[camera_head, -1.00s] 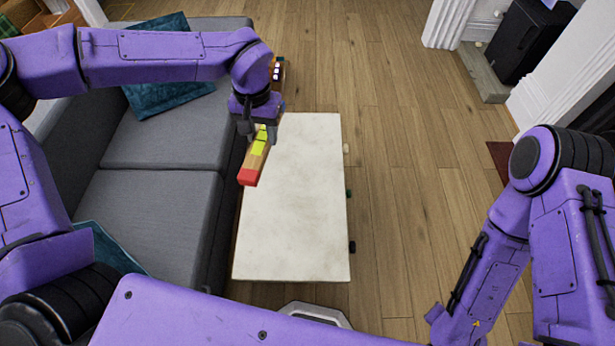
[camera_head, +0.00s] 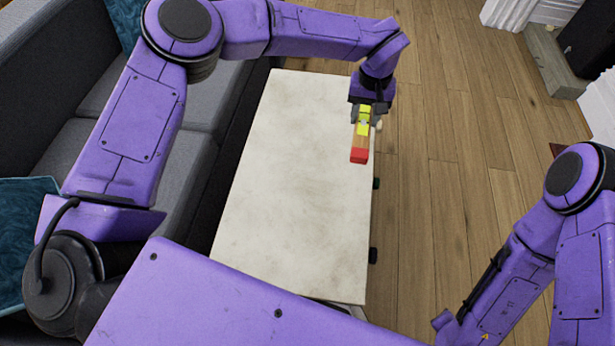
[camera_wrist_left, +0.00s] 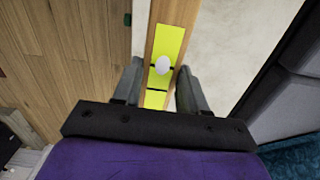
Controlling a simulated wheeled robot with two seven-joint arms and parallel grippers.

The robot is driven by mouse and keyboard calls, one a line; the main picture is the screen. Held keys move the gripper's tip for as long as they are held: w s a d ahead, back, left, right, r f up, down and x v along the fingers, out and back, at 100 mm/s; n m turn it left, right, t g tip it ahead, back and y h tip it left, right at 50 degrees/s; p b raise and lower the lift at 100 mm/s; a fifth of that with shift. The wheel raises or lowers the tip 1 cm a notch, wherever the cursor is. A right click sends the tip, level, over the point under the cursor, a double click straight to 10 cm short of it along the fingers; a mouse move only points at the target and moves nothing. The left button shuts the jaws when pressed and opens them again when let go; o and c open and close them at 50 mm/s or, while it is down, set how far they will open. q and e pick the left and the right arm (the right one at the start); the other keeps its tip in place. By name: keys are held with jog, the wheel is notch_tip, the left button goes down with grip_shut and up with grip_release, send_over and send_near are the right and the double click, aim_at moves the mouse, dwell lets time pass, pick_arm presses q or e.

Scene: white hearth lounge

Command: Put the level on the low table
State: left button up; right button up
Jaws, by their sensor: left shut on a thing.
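My left gripper (camera_head: 364,113) is shut on the level, a wooden bar with yellow-green parts and a red end (camera_head: 359,155). In the head view it is over the right edge of the low table (camera_head: 290,190), which has a pale, bare top. The height of the level above the top is hard to tell. In the left wrist view the level (camera_wrist_left: 170,42) runs between the two fingers, with the table top (camera_wrist_left: 225,40) on one side and floor on the other. My right arm shows at the right, but its gripper is out of view.
A grey sofa (camera_head: 95,135) stands along the table's left side, with teal cushions (camera_head: 22,225). Wooden floor (camera_head: 445,190) is open to the right. Small dark things (camera_head: 373,256) show at the table's right edge. A black box-like thing (camera_head: 590,40) stands at the far right.

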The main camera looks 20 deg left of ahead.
pick_arm(q)
jog(key=d+f+b, duration=0.6)
jog(key=d+f, duration=0.1)
jog(key=f, duration=0.3)
jog(key=b, duration=0.2)
send_near(331, 161)
jog(key=shift+s+d+f+n, duration=0.1)
jog(key=shift+d+f+n, duration=0.1)
jog(key=shift+d, duration=0.3)
jog(key=shift+d+f+n, duration=0.1)
jog(key=shift+d+f, duration=0.1)
jog(key=shift+d, duration=0.3)
jog(key=shift+a+f, duration=0.25)
jog(key=shift+a+f+b, duration=0.15)
jog(key=shift+a+f, duration=0.05)
jog(key=shift+f, duration=0.55)
jog(key=shift+a+f+b, duration=0.1)
jog(key=shift+a+f, duration=0.15)
jog(key=shift+f, duration=0.5)
jog(key=shift+a+f+b, duration=0.15)
jog(key=shift+a+f, duration=0.05)
jog(key=shift+f, duration=0.55)
pick_arm(e)
notch_tip(331, 161, down, 12)
pick_arm(q)
jog(key=shift+f, duration=0.15)
jog(key=o, duration=1.1)
jog(key=shift+o, duration=0.2)
